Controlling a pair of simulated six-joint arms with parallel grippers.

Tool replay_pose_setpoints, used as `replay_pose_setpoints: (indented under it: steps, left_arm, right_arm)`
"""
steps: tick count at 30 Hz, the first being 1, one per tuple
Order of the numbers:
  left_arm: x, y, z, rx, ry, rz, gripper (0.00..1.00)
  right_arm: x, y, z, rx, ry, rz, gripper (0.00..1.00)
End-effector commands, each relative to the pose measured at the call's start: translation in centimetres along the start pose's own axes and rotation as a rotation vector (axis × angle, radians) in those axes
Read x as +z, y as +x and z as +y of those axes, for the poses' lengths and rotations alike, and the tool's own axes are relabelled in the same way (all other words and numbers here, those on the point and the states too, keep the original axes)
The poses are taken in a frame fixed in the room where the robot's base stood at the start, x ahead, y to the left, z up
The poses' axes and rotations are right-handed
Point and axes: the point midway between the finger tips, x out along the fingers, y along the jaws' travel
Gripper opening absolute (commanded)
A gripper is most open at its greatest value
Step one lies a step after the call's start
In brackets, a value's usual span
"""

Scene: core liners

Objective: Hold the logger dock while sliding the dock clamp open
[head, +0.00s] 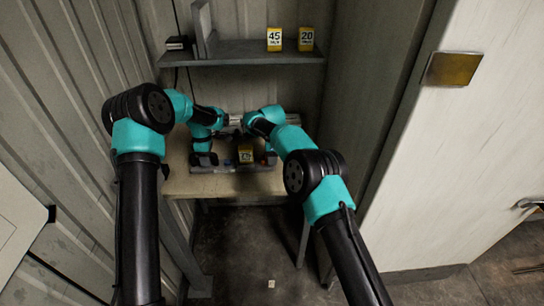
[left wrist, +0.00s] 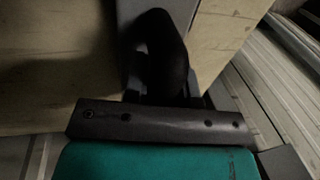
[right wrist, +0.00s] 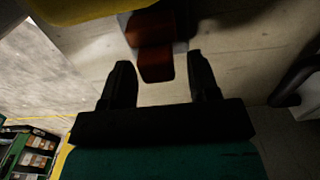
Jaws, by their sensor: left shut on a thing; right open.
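A red-orange block with grey ends, apparently the dock clamp (right wrist: 155,62), shows in the right wrist view. My right gripper (right wrist: 163,82) is open, with the block just ahead between its fingertips; contact cannot be told. My forearms partly hide the dock.
The pale table top (head: 185,184) has bare room in front of the dock. A shelf (head: 240,53) above holds yellow number cards (head: 274,39) and a small dark box (head: 177,43). Corrugated wall is close at left, a pale cabinet wall at right.

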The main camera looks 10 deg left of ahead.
Motion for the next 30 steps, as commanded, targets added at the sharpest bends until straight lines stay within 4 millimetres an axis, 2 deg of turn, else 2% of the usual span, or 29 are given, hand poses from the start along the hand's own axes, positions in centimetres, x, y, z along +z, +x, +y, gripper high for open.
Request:
replay_pose_setpoints:
  steps: [5,19,24,30]
  left_arm:
    - [0.1,0.0,0.0,0.000,0.001,0.000,0.00]
    - [0.1,0.0,0.0,0.000,0.001,0.000,0.00]
    - [0.1,0.0,0.0,0.000,0.001,0.000,0.00]
    - [0.1,0.0,0.0,0.000,0.001,0.000,0.00]
  right_arm:
    - [0.0,-1.8,0.0,-0.003,0.000,-0.001,0.55]
    - [0.0,-10.1,-0.1,-0.003,0.000,-0.001,0.55]
    - [0.0,-11.5,0.0,-0.001,0.000,0.000,0.55]
    - [0.0,-11.8,0.0,0.000,0.000,0.000,0.55]
